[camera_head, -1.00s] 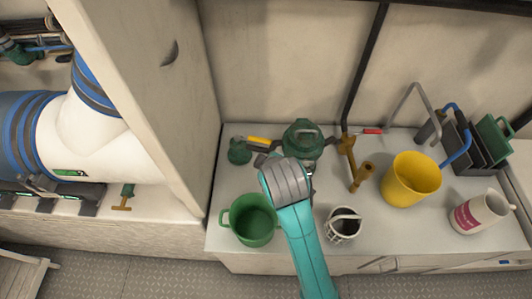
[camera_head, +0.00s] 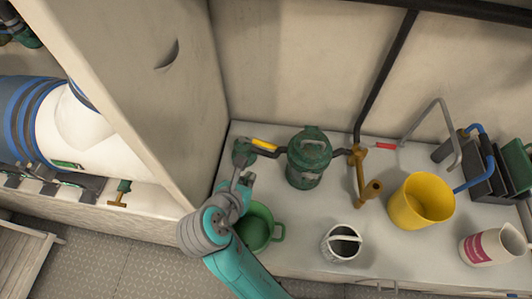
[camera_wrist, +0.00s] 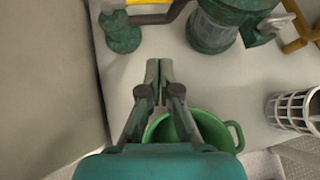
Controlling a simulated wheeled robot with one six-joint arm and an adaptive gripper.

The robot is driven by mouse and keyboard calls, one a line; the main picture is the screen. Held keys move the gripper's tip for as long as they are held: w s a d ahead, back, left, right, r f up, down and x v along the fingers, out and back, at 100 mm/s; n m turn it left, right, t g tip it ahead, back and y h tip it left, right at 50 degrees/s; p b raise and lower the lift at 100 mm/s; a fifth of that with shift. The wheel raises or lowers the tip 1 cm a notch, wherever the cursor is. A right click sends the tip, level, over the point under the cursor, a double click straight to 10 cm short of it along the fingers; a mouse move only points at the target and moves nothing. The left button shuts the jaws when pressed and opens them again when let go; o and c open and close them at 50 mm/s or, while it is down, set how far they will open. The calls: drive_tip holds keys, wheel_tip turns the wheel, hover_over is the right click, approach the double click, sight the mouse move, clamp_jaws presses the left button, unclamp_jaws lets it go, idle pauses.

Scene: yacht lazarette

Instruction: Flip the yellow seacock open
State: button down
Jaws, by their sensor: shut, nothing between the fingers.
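The yellow seacock handle (camera_head: 264,144) lies at the back left of the white counter, pointing right from a green valve body (camera_head: 241,152). In the wrist view, the yellow handle (camera_wrist: 155,17) shows at the top edge, partly cut off, beside the green valve body (camera_wrist: 121,33). My gripper (camera_head: 239,172) is shut and empty, in front of the valve body. In the wrist view my gripper (camera_wrist: 158,68) points toward the counter below and right of the valve body, with a gap between them. It is not touching the handle.
A green strainer (camera_head: 309,158) stands right of the handle. A green bucket (camera_head: 257,226) is below my gripper. A tall cabinet wall (camera_head: 150,80) borders the left. A red handle (camera_head: 385,146), brass pipe (camera_head: 362,175), white basket (camera_head: 341,243) and yellow bucket (camera_head: 421,200) stand to the right.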

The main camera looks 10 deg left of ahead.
sight(270, 147)
drive_tip(key=w+d+f, duration=0.3)
drive_tip(key=w+f, duration=0.2)
drive_tip(key=w, duration=0.6)
drive_tip(key=shift+f, duration=0.2)
drive_tip(key=shift+w, duration=0.1)
drive_tip(key=shift+w+d, duration=0.3)
drive_tip(key=shift+w, duration=0.25)
drive_tip(key=shift+w+d, duration=0.3)
drive_tip(key=shift+w, duration=0.2)
